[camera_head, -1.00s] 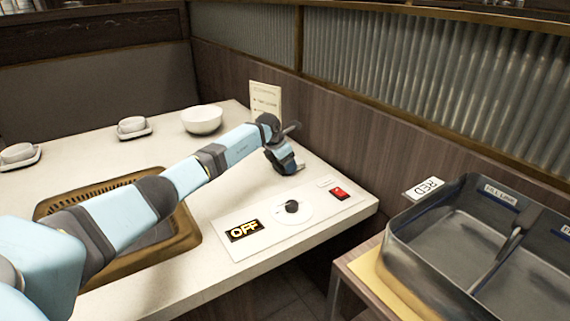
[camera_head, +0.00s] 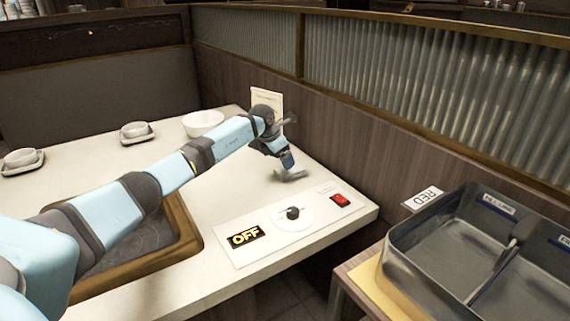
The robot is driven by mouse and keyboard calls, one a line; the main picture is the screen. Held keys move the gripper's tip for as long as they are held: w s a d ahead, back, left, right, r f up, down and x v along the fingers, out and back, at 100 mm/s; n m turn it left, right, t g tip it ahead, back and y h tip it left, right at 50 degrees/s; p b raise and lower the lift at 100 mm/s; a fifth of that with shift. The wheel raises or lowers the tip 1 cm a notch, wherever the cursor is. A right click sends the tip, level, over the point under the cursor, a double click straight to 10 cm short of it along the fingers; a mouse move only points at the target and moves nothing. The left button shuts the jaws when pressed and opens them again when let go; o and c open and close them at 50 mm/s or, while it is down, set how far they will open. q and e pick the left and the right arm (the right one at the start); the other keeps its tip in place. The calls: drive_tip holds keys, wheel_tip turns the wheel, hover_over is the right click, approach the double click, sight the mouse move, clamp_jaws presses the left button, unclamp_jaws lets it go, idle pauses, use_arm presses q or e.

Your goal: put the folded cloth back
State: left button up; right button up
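My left arm reaches from the left across the pale table (camera_head: 215,292). My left gripper (camera_head: 289,174) is low over the table's far right side, close to the wood partition. A small flat grey piece shows at its tip. I cannot tell whether this is the fingers or a cloth, nor whether the gripper is open or shut. I cannot make out a folded cloth for certain anywhere. My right gripper is not in view.
A control panel with an OFF sign (camera_head: 244,236), a knob (camera_head: 292,213) and a red switch (camera_head: 340,200) lies in front of the gripper. A brown-framed cooker (camera_head: 186,243) is partly under my arm.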

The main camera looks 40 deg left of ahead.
use_arm(q)
drive_tip(key=d+v, duration=0.1)
drive_tip(key=v, duration=0.5)
drive_tip(key=shift+a+p, duration=0.45)
